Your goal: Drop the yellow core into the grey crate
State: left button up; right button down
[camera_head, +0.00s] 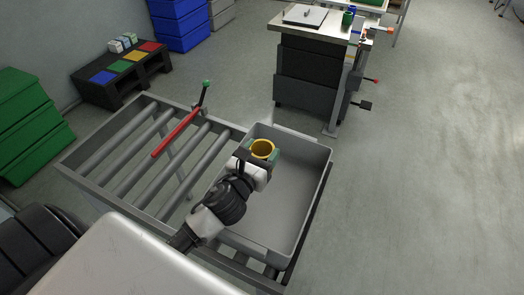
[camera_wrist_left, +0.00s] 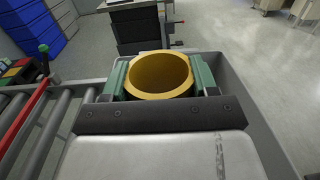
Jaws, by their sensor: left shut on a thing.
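The yellow core (camera_head: 262,148) is a short hollow ring held by my left gripper (camera_head: 262,153). In the left wrist view the core (camera_wrist_left: 160,75) sits upright between the two green fingers of the left gripper (camera_wrist_left: 160,84), which touch it on both sides. The grey crate (camera_head: 322,170) is an open bin on the roller conveyor's right end. In the head view the core appears over the far left part of the crate's opening. How high it is above the crate floor I cannot tell. The visible crate floor is empty. My right gripper is not in view.
The roller conveyor (camera_head: 150,150) has a red bar (camera_head: 181,133) with a green knob standing on it. A workbench (camera_head: 310,70) stands behind the crate. Green crates (camera_head: 25,125) and blue crates (camera_head: 180,22) are at the left. The floor at the right is clear.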

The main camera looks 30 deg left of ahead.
pick_arm(q)
jog(key=o, duration=1)
jog(key=s+b, duration=0.2)
jog(key=s, duration=0.9)
jog(key=shift+w, duration=0.1)
